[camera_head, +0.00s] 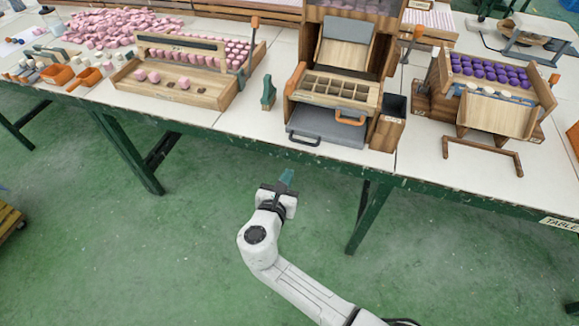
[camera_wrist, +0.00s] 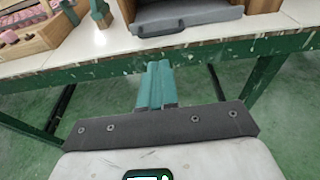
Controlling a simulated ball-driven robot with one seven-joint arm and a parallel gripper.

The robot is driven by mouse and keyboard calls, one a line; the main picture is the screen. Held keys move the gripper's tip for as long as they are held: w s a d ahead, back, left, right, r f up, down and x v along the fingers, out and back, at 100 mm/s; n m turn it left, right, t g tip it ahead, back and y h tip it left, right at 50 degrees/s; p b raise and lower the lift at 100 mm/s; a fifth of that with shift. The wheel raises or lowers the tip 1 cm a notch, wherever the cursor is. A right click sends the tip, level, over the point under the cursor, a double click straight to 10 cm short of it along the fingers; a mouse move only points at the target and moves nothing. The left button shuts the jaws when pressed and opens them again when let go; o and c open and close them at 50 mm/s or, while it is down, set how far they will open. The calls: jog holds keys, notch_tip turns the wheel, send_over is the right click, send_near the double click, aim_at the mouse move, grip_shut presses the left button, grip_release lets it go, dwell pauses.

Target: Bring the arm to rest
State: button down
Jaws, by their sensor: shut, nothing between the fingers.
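My gripper (camera_head: 287,179) is in front of the long table (camera_head: 235,122), below its front edge and over the green floor. Its teal fingers are together with nothing between them. In the wrist view my gripper (camera_wrist: 157,72) points toward the table edge (camera_wrist: 110,62), and its fingers show side by side, closed. My white arm reaches up from the bottom of the head view, bent at the elbow. The gripper appears apart from the table and from everything on it.
A wooden compartment stand (camera_head: 345,88) with a grey tray (camera_head: 327,128) sits mid-table. A wooden tray with pink pieces (camera_head: 210,98) is left, a rack of purple pieces (camera_head: 490,72) right. A small green stand (camera_head: 268,93) is between. Table legs (camera_head: 368,215) stand below; open floor surrounds my arm.

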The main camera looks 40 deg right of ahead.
jog(key=shift+s+a, duration=0.2)
jog(key=s+d+f+m+g+y, duration=0.2)
jog(key=s+d+m+g, duration=0.1)
jog(key=s+m, duration=0.4)
jog(key=s+d+f+m+g+y, duration=0.2)
jog(key=s+d+f+m+g, duration=0.15)
jog(key=s+m, duration=0.4)
jog(key=s+a+r+m+g+y, duration=0.1)
jog(key=s+a+m+y, duration=0.1)
jog(key=s+m+y, duration=0.2)
jog(key=s+a+r+m+g+y, duration=0.1)
jog(key=s+a+m+y, duration=0.2)
jog(key=s+m, duration=0.4)
jog(key=s+y, duration=0.1)
jog(key=s, duration=0.2)
jog(key=shift+a+r, duration=0.2)
jog(key=shift+a, duration=0.1)
